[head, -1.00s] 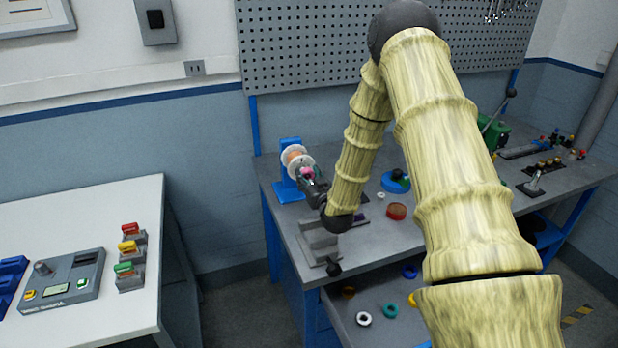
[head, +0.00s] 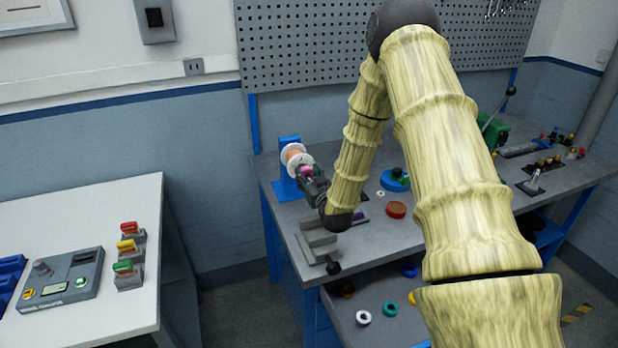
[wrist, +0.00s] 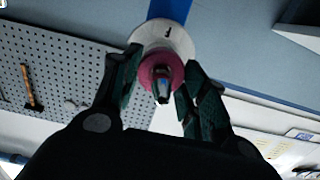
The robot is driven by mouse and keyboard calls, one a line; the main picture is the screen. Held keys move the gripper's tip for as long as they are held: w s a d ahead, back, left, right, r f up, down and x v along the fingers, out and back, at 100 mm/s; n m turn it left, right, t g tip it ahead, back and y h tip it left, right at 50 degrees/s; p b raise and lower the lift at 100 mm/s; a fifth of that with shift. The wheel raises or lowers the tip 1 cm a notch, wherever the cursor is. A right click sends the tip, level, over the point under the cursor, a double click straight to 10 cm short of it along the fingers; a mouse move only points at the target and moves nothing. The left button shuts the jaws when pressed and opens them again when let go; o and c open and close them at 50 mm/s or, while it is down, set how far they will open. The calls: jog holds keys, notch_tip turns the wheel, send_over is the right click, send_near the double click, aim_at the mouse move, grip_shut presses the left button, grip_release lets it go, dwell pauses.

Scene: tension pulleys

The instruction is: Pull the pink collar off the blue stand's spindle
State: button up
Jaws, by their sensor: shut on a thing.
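The pink collar (wrist: 149,73) sits in front of a white flanged disc (wrist: 172,38) in the wrist view, with a metal spindle end (wrist: 162,88) showing through its middle. My gripper (wrist: 160,74) has one finger on each side of the collar and is shut on it. In the head view the blue stand (head: 287,189) stands at the bench's back left corner and carries a white and copper-coloured reel (head: 292,155). My gripper (head: 307,172) is at the reel's front, and only a bit of the collar (head: 305,169) shows between its fingers.
A grey block fixture (head: 318,240) stands near the bench's left edge, below my wrist. A blue round part (head: 394,184) and a red-brown dish (head: 396,210) lie to the right. Coloured rings (head: 390,309) lie in an open drawer. A pegboard (head: 300,45) is behind.

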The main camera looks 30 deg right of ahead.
jog(key=shift+s, duration=0.15)
jog(key=shift+v, duration=1.6)
jog(key=shift+s+b, duration=0.1)
jog(key=shift+b, duration=0.2)
jog(key=shift+v, duration=1.7)
jog(key=shift+s+a+f, duration=0.1)
jog(key=shift+s+f, duration=0.05)
jog(key=shift+s+a+b, duration=0.1)
jog(key=shift+s+b, duration=0.2)
jog(key=shift+s, duration=0.2)
jog(key=shift+v, duration=2)
jog(key=shift+f, duration=0.1)
